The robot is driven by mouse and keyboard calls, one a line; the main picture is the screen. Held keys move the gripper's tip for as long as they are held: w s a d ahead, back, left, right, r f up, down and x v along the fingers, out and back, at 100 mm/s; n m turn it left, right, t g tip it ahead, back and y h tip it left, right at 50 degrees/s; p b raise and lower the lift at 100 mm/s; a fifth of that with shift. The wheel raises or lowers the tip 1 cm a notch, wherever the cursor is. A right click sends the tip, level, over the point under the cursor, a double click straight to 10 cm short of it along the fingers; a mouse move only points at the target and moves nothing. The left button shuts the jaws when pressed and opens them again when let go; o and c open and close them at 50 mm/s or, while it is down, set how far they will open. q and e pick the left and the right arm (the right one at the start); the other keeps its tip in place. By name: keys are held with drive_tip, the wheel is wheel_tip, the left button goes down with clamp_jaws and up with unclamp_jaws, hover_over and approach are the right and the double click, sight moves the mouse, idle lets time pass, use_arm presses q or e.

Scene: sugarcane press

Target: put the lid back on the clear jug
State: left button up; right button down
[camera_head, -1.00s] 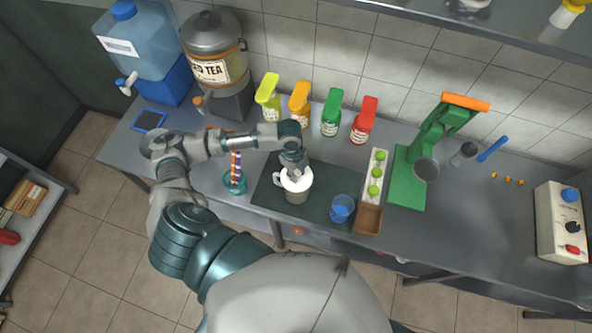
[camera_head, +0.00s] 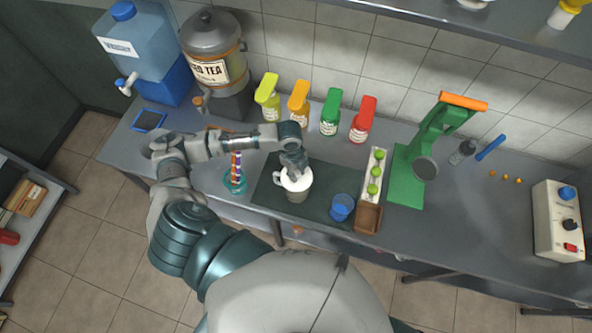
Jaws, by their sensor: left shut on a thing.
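The clear jug (camera_head: 297,195) stands upright on the dark mat, its handle to the left. A white lid (camera_head: 297,181) is at the top of the jug. My left gripper (camera_head: 294,170) comes down from above and is shut on the lid. I cannot tell whether the lid is seated or just above the rim, as the gripper hides part of it. My right gripper is not in view.
A blue cup (camera_head: 341,207) stands on the dark mat (camera_head: 266,196) right of the jug. A teal straw holder (camera_head: 235,182) is left. A tray of limes (camera_head: 364,196) and green press (camera_head: 408,180) stand right. Several bottles (camera_head: 329,118) line the back.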

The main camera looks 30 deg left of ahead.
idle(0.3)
use_arm(q)
drive_tip(key=shift+p, duration=0.45)
idle(0.5)
drive_tip(key=o, duration=1.6)
drive_tip(key=shift+c, duration=0.2)
drive_tip(key=shift+r, duration=3.45)
clamp_jaws()
